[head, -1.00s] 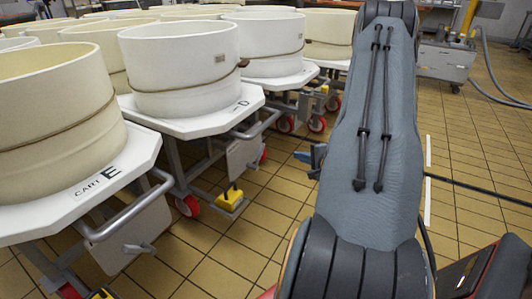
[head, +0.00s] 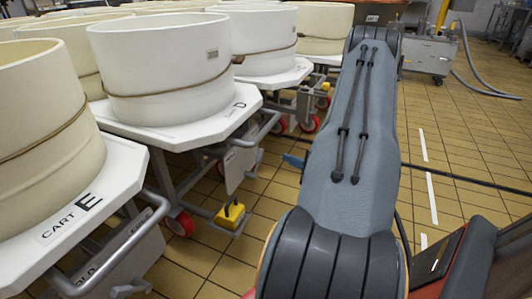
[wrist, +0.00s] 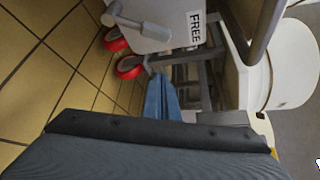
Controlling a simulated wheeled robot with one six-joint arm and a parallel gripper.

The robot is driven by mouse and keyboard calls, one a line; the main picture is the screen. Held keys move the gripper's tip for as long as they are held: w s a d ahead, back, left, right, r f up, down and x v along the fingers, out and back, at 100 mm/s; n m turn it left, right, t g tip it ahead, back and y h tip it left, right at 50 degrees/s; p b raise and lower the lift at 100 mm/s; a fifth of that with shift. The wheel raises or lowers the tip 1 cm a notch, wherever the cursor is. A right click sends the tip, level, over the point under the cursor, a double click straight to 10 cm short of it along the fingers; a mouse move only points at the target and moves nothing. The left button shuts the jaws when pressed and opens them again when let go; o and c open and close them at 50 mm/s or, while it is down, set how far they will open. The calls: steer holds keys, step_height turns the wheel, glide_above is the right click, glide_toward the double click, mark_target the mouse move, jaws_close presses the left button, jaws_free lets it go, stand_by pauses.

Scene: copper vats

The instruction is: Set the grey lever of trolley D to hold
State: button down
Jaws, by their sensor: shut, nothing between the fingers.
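Trolley D (head: 205,128) is a white octagonal top bearing a cream vat, left of my arm in the head view. Its pale front plate (head: 241,166) hangs under the handle bar; its lever is too small to make out there. In the wrist view a grey lever (wrist: 140,24) with a thick grip stands on a white plate (wrist: 172,42) marked FREE. I cannot tell for certain that this is trolley D. My gripper's blue fingers (wrist: 161,98) are shut and empty, apart from the lever in the picture. The blue tips also show beside my arm in the head view (head: 293,160).
Trolley E (head: 120,180), with its own handle bar (head: 115,250), is close at the left. A yellow pedal block (head: 230,216) sits low under trolley D. Red wheels (wrist: 128,66) show in the wrist view. Tiled floor (head: 460,150) is open at the right.

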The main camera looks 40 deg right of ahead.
mark_target(258, 163)
steer(key=w+a+b, duration=0.2)
steer(key=w+b, duration=0.4)
steer(key=w, duration=0.3)
steer(key=shift+a+f+b, duration=0.25)
steer(key=shift+a+b, duration=0.05)
stand_by(0.5)
